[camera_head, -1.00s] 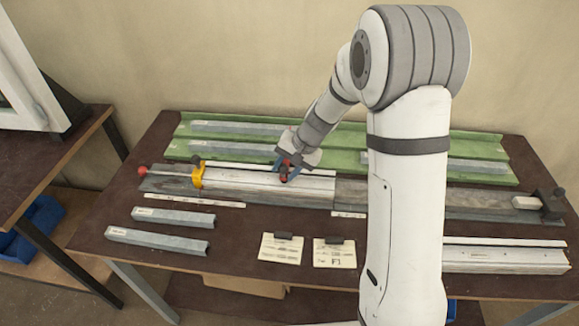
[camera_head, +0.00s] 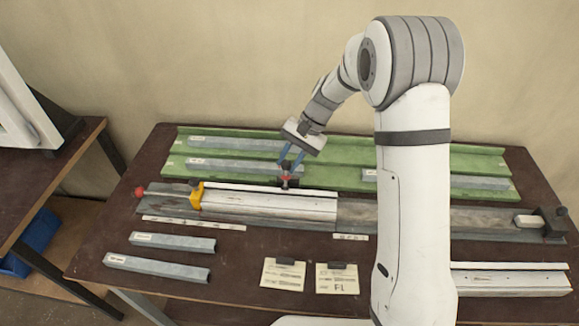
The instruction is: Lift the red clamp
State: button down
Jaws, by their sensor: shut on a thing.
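The red clamp (camera_head: 287,180), red with dark parts, shows near the middle of the bench. It appears just above the back edge of the pale profile (camera_head: 265,205); its exact gap to the profile is hard to tell. My gripper (camera_head: 289,166) comes down from the upper right, with its blue fingers shut on the top of the clamp. The fingers partly cover the clamp. A yellow clamp (camera_head: 197,194) with a red knob sits at the left end of the profile.
Green racks (camera_head: 240,178) with grey bars lie behind. Loose grey bars (camera_head: 157,268) lie at front left, two paper cards (camera_head: 283,274) at front centre. A dark end stop (camera_head: 554,222) stands at the right. My arm hides part of the bench.

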jog(key=shift+w+a+r, duration=0.15)
jog(key=shift+w, duration=0.75)
jog(key=shift+w+g+p, duration=0.5)
jog(key=shift+w+g, duration=0.15)
jog(key=shift+g, duration=0.05)
jog(key=shift+w, duration=0.25)
jog(key=shift+f, duration=0.25)
